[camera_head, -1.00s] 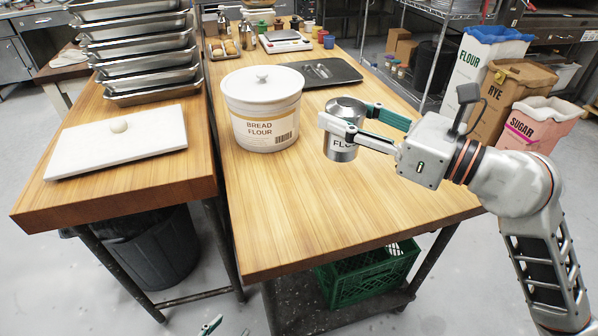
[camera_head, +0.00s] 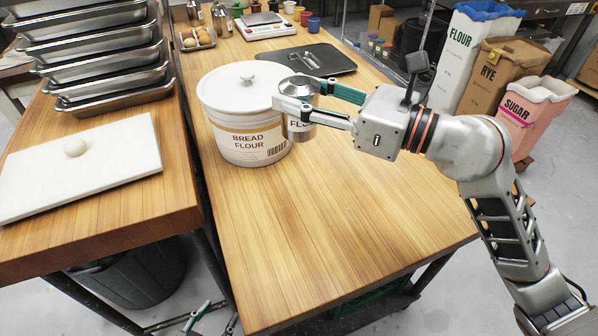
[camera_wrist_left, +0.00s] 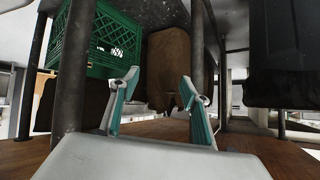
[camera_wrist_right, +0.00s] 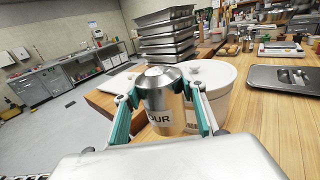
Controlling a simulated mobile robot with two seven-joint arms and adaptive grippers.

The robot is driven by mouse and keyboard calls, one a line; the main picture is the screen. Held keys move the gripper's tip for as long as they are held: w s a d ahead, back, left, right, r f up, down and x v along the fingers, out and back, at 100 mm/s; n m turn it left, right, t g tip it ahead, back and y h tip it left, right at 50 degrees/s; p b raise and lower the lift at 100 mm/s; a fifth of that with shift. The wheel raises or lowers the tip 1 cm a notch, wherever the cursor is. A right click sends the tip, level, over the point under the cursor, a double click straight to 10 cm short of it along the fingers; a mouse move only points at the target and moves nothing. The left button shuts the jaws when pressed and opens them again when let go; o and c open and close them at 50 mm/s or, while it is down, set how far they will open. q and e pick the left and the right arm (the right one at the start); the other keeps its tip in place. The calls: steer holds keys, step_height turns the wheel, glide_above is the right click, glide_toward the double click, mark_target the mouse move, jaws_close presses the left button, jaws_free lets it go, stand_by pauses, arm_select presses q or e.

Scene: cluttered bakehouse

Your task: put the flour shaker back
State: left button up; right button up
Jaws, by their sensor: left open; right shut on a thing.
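The flour shaker (camera_head: 299,122), a silver metal can labelled flour, is in my right gripper (camera_head: 318,104), which is shut around its sides. In the right wrist view the shaker (camera_wrist_right: 160,95) stands upright between the fingers, its domed lid on top. In the head view it is just right of the white bread flour tub (camera_head: 240,140) and overlaps its edge; I cannot tell whether they touch. My left gripper (camera_head: 212,316) is low at the bottom edge of the head view. In the left wrist view it (camera_wrist_left: 160,95) is open and empty, below table height.
A dark tray with utensils (camera_head: 310,60) lies behind the tub, with a scale (camera_head: 265,26) beyond. The front of the right table (camera_head: 300,230) is clear.

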step_height(320, 180, down, 16)
steer(key=b, duration=0.4)
steer(key=shift+f+b, duration=0.2)
steer(key=shift+b, duration=0.2)
steer(key=shift+r, duration=0.15)
steer(key=shift+f, duration=0.2)
steer(key=o, duration=1.4)
arm_select(q)
steer(key=f, duration=0.2)
steer(key=a+f, duration=0.1)
steer(key=shift+w, duration=0.35)
